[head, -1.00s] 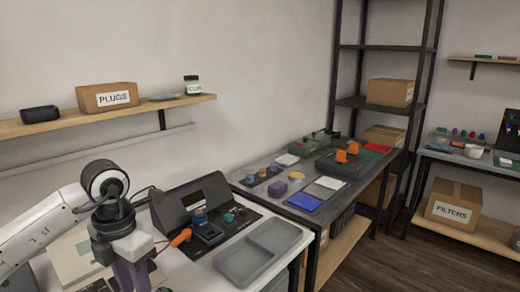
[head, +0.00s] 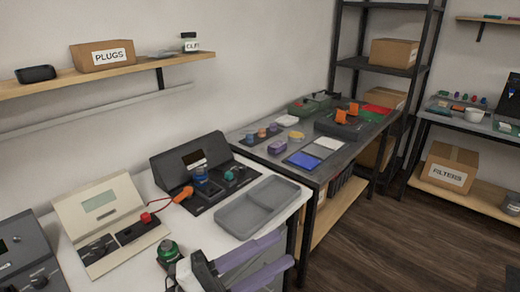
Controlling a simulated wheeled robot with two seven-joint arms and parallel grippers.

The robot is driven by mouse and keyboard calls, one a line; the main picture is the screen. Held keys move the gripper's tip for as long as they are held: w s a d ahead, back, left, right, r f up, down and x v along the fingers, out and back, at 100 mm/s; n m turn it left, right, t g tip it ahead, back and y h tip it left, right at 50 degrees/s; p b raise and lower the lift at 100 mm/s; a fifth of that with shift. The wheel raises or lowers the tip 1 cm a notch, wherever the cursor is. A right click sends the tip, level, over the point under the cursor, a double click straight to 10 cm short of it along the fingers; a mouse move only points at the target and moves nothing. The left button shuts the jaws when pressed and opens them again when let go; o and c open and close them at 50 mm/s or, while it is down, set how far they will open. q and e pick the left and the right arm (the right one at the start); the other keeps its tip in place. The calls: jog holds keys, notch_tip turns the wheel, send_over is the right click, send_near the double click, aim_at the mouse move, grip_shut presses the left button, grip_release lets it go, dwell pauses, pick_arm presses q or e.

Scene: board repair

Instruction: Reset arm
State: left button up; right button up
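My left gripper (head: 282,251) is at the bottom middle of the head view, by the front edge of the white bench (head: 130,268). Its two pale purple fingers point right and stand apart, with nothing visible between them. The wrist behind them is cut off by the bottom edge. My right gripper is not in view. A round green-topped object (head: 168,250) shows on the bench side just left of the gripper; its lower part is partly hidden.
A grey two-part tray (head: 245,222) lies behind the gripper. A black console (head: 175,168) with an orange plug (head: 183,194) and a cream device (head: 100,208) with a red plug (head: 146,217) stand on the bench. A grey table (head: 345,158) with several parts stands further right.

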pick_arm(q)
jog(key=w+a+f+n+t+y, duration=0.1)
jog(key=a+f+n+t+y, duration=0.6)
jog(key=a+f+n+y, duration=0.7)
jog(key=s+a+f+n+g+y, duration=0.3)
jog(key=s+f+n+g, duration=0.4)
jog(key=s+f+n, duration=0.4)
jog(key=s+a+f, duration=0.1)
jog(key=s+f, duration=0.4)
jog(key=f, duration=0.3)
jog(key=shift+s+f, duration=0.2)
jog(key=shift+f, duration=0.1)
